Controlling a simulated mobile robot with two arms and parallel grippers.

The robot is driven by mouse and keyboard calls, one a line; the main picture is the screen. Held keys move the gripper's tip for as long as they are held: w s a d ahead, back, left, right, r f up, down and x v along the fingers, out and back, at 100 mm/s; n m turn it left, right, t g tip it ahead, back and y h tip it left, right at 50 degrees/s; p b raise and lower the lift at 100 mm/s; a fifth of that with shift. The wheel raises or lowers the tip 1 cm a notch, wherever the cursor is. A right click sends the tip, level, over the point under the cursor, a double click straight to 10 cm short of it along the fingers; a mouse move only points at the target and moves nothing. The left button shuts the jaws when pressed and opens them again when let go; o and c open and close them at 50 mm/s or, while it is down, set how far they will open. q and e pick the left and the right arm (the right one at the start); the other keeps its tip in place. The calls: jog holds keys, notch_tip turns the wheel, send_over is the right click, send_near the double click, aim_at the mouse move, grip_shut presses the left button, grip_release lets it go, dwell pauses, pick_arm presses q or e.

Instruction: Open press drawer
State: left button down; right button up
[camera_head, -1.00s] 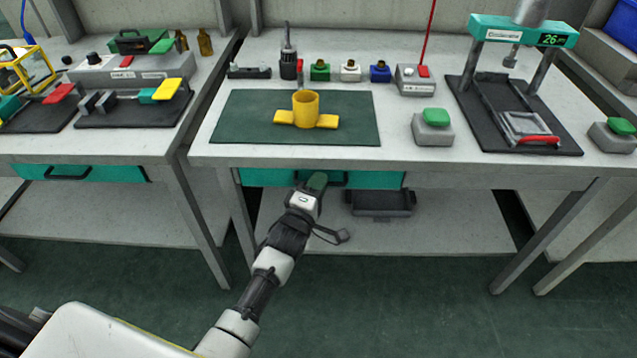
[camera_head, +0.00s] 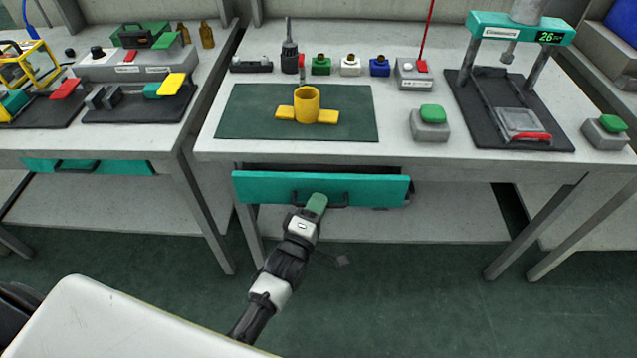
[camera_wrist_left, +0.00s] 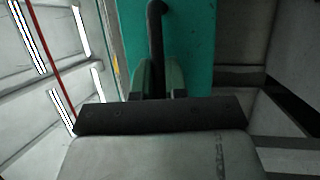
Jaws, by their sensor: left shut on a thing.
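The press drawer (camera_head: 270,187) is a teal front under the middle workbench, pulled out a little, with a dark gap behind its top edge. Its black bar handle (camera_head: 338,199) sits at the middle of the front. My left gripper (camera_head: 316,204) is at the handle, shut on it. In the left wrist view the dark handle (camera_wrist_left: 156,45) runs between the two green fingers (camera_wrist_left: 158,80), against the teal drawer front (camera_wrist_left: 190,40). The drawer's inside is mostly hidden. My right gripper is not in view.
On the middle bench stand a yellow fixture (camera_head: 306,105) on a green mat (camera_head: 245,110), a press (camera_head: 513,110) and a green button box (camera_head: 430,123). Another teal drawer (camera_head: 110,166) is under the left bench. The floor before the drawer is clear apart from my arm.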

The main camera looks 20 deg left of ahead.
pick_arm(q)
jog(key=s+d+p, duration=0.2)
jog(key=s, duration=0.6)
jog(key=s+d+p, duration=0.2)
jog(key=s+p, duration=0.1)
jog(key=s, duration=0.5)
jog(key=shift+s+d, duration=0.3)
jog(key=shift+d, duration=0.1)
jog(key=c, duration=1.2)
grip_release()
jog(key=shift+s, duration=0.1)
jog(key=b+v, duration=0.1)
jog(key=v, duration=0.9)
jog(key=shift+s+f, duration=0.1)
jog(key=shift+s, duration=0.2)
